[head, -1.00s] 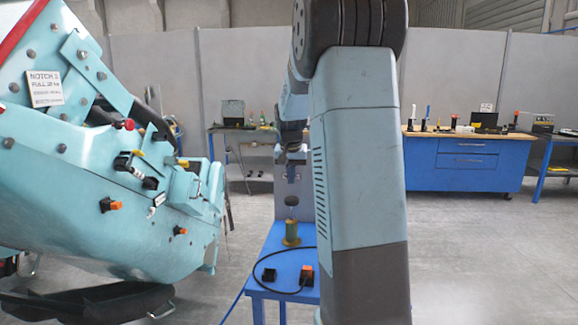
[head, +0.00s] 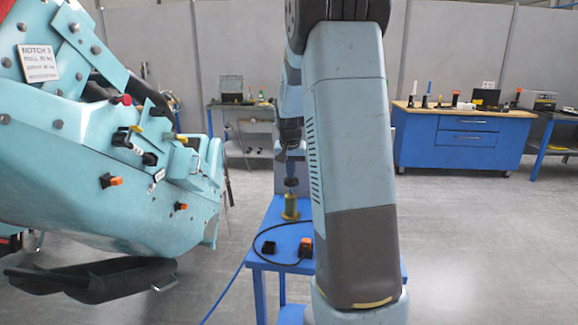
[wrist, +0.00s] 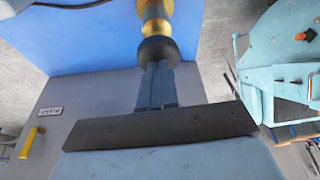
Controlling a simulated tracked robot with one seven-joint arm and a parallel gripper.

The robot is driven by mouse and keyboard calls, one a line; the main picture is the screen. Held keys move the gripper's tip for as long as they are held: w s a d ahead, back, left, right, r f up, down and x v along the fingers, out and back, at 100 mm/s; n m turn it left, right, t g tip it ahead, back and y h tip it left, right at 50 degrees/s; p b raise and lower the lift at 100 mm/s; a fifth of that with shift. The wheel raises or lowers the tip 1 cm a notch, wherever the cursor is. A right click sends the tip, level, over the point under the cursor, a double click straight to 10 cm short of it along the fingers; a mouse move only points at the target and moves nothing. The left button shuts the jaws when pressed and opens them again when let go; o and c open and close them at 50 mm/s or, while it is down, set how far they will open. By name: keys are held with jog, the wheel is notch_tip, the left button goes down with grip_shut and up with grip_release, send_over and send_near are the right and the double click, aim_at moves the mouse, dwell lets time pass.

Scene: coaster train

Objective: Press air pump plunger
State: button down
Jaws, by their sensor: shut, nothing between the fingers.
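The air pump is a brass cylinder (head: 291,209) standing upright on a blue table, with a dark round plunger knob (head: 291,183) on top. In the wrist view the dark knob (wrist: 158,50) and the brass body (wrist: 155,12) line up beyond my fingers. My gripper (head: 291,172) is above the knob, pointing down, with its fingers shut and empty. In the wrist view the fingertips (wrist: 157,67) meet the knob's edge; whether they touch it or sit just above cannot be told. The knob hides part of the pump below it.
The blue table (head: 263,222) also bears a black cable, a small black box (head: 268,248) and an orange switch (head: 306,245). A large turquoise train car (head: 80,170) stands close on the left. A blue workbench (head: 465,145) is at the back right. Grey floor is open at right.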

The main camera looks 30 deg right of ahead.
aim_at(291, 181)
notch_tip(291, 181, down, 3)
jog(key=shift+f, duration=0.1)
jog(key=shift+s+f, duration=0.2)
jog(key=shift+a, duration=0.1)
jog(key=shift+w+r, duration=0.1)
jog(key=shift+r, duration=0.3)
jog(key=w+d+v, duration=0.1)
jog(key=v, duration=1.2)
jog(key=shift+r, duration=0.5)
jog(key=shift+a, duration=0.1)
